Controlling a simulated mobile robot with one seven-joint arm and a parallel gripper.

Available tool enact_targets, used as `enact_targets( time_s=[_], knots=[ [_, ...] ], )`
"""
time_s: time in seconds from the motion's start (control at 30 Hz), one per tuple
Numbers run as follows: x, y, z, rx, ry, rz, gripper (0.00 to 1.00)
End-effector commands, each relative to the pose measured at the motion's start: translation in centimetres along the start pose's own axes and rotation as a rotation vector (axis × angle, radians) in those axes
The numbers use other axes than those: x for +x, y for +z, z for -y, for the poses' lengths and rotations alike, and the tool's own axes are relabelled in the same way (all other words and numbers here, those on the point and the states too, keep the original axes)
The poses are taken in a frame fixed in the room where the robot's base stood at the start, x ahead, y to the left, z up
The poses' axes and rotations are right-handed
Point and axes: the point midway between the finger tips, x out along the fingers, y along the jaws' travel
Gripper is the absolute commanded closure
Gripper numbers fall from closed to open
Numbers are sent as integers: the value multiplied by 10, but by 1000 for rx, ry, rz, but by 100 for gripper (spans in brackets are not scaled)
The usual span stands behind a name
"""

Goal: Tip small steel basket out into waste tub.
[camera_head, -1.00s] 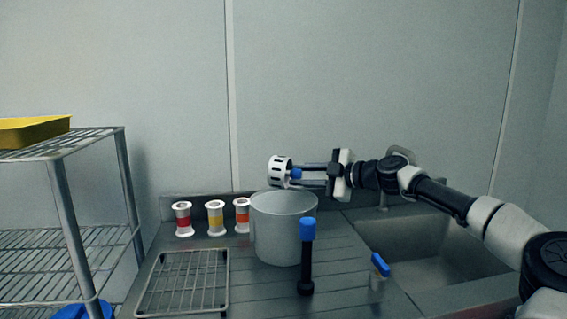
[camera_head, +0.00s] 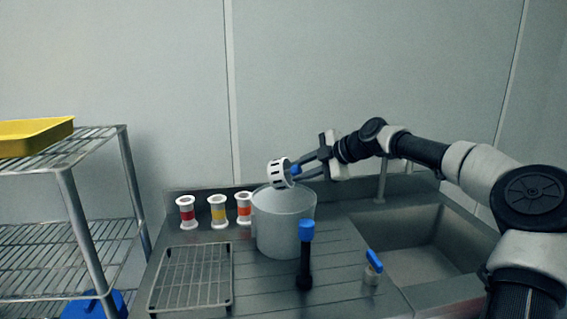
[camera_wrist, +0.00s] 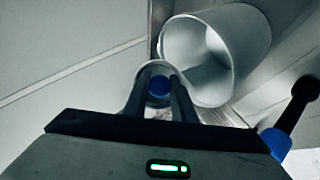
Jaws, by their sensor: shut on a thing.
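The small steel basket (camera_head: 279,174) is a pale slotted cup with a blue handle or knob. My gripper (camera_head: 298,169) is shut on its blue part and holds it, tilted, just above the rim of the waste tub. The waste tub (camera_head: 284,228) is a large pale grey open cylinder standing on the drainboard. In the wrist view the basket (camera_wrist: 140,98) sits between my fingers (camera_wrist: 160,88), with the open tub (camera_wrist: 222,52) beside and beyond it. The inside of the basket is mostly hidden.
Three spools (camera_head: 218,211) stand left of the tub, and a wire rack (camera_head: 192,278) lies at front left. A black, blue-topped post (camera_head: 305,262) stands in front of the tub. A small blue-handled item (camera_head: 373,265) is by the sink (camera_head: 420,240). A wire shelf holds a yellow tray (camera_head: 32,138).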

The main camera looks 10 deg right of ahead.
Motion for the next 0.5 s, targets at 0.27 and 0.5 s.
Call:
enact_targets(
  time_s=[0.27,0.5],
  knots=[
    [-6,-6,-10,-43,-92,78,100],
    [-8,-7,-12,-74,-170,141,100]
  ],
)
